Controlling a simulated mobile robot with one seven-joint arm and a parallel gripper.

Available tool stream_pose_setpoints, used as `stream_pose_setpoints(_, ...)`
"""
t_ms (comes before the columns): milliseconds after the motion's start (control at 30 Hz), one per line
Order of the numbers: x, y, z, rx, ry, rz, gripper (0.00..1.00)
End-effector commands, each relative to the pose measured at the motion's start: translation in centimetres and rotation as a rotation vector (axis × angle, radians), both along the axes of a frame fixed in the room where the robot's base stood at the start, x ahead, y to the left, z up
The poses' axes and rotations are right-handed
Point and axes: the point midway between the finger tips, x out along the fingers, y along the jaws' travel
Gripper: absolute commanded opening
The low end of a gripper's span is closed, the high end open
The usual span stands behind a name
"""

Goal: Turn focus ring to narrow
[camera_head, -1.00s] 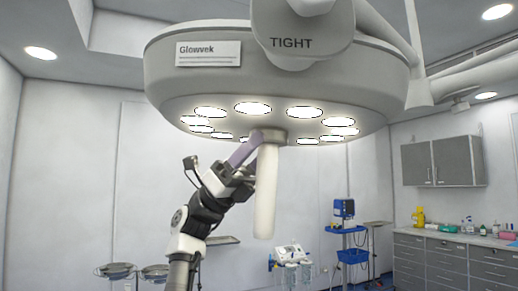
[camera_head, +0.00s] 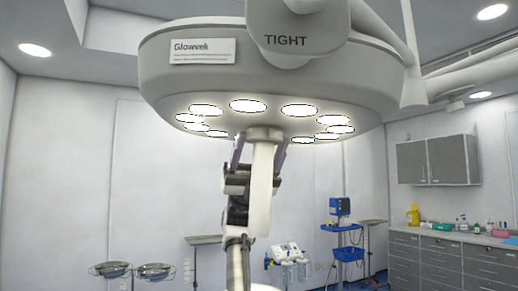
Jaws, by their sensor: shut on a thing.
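The big round surgical lamp (camera_head: 270,85) hangs at the top with lit bulbs around its underside. The word "TIGHT" (camera_head: 285,41) is on the housing above.
A blue device on a stand (camera_head: 340,207) and a grey counter (camera_head: 440,255) with bottles are at the right. Small trays (camera_head: 130,270) stand low at the left. The space around the lamp's underside is otherwise clear.

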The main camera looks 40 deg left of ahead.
Motion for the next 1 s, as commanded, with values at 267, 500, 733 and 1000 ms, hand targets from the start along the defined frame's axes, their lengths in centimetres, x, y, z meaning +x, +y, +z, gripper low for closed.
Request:
stream_pose_setpoints(267, 0.13, -0.12, 0.11, -0.006, 0.004, -0.095, 0.42)
stream_pose_setpoints(500, 0.15, -0.14, 0.13, -0.006, 0.006, -0.117, 0.42)
stream_pose_setpoints(733, 0.13, -0.14, 0.14, -0.006, 0.006, -0.117, 0.42)
stream_pose_setpoints(1000, 0.14, -0.14, 0.11, -0.006, 0.006, -0.116, 0.86)
